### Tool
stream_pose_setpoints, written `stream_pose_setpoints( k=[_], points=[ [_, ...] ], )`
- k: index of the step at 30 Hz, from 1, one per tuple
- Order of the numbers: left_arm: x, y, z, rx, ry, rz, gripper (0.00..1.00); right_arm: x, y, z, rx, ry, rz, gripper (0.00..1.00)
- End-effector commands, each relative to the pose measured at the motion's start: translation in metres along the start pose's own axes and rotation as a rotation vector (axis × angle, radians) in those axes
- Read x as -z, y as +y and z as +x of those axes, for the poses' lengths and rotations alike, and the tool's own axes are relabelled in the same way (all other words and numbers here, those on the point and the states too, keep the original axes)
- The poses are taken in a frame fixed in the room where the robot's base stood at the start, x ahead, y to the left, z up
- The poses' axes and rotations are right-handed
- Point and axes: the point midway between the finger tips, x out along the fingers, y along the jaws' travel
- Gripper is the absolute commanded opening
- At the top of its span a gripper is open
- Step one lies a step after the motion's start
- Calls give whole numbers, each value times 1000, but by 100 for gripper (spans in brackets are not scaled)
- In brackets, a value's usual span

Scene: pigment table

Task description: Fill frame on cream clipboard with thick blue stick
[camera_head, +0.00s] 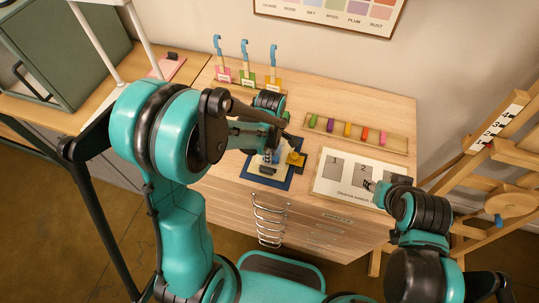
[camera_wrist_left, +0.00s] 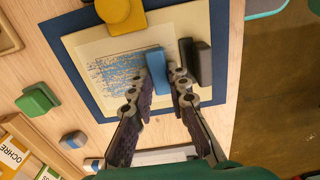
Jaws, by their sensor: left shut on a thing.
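The clipboard shows in the left wrist view as a navy board (camera_wrist_left: 222,40) with a cream sheet (camera_wrist_left: 180,24) and a yellow round clip (camera_wrist_left: 120,14). A patch of dense blue strokes (camera_wrist_left: 118,72) covers part of the sheet. My left gripper (camera_wrist_left: 160,82) is shut on the thick blue stick (camera_wrist_left: 155,62), over the sheet at the right edge of the strokes. Whether its tip touches the paper is hidden. In the head view my left gripper (camera_head: 272,148) is over the clipboard (camera_head: 246,174). My right gripper (camera_head: 369,185) is over a white numbered board; its fingers are too small to judge.
A dark block (camera_wrist_left: 201,66) lies on the sheet right of the stick. In the head view, a wooden tray (camera_head: 398,145) holds several coloured blocks, and the white numbered board (camera_head: 322,187) lies at right. Tagged tools with blue handles (camera_head: 245,50) stand at the back. An easel (camera_head: 495,150) is far right.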

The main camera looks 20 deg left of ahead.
Motion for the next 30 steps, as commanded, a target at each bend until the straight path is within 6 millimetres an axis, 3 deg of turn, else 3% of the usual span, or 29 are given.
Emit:
stream_pose_setpoints(
  k=[30],
  points=[
    [0,49,1,0,0,0,0,-3,0,5,0,0,0,40]
  ],
)
